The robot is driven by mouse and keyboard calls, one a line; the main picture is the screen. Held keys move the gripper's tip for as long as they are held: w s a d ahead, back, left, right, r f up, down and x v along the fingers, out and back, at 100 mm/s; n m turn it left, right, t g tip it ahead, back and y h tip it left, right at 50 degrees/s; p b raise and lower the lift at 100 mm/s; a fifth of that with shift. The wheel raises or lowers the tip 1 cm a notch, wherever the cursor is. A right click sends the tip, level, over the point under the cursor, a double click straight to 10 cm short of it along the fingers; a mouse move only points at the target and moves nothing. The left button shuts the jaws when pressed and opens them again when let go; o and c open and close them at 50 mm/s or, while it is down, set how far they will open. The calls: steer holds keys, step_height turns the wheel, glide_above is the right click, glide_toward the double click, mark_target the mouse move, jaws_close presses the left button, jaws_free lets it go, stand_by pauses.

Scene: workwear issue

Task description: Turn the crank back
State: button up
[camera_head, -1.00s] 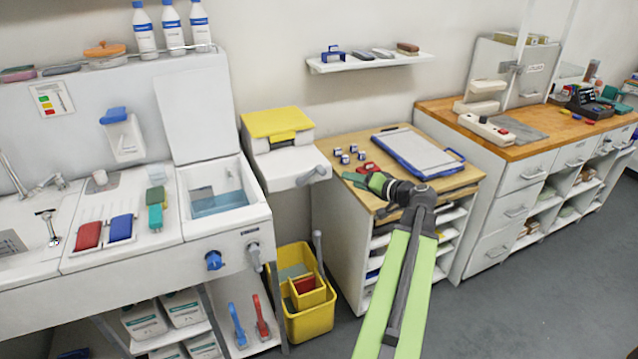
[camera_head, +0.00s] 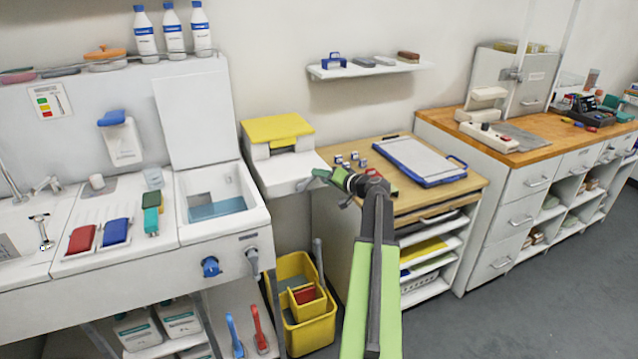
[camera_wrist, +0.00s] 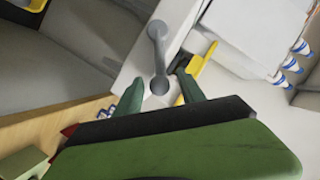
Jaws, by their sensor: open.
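In the head view only a little grey of the crank (camera_head: 304,184) shows, and my gripper hides the rest. My green gripper (camera_wrist: 160,90) is open, with one finger on each side of the crank's lower end. In the head view my gripper (camera_head: 319,176) is at the unit's right edge. I cannot tell whether the fingers touch the crank.
A wooden-topped cabinet (camera_head: 398,203) with a blue clipboard (camera_head: 420,160) stands to the right. A sink basin (camera_head: 222,210) is to the left. A yellow bucket (camera_head: 310,333) stands on the floor below.

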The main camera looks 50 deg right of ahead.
steer(key=shift+w+f, duration=0.1)
steer(key=shift+w, duration=0.4)
jaws_close()
stand_by(1.0)
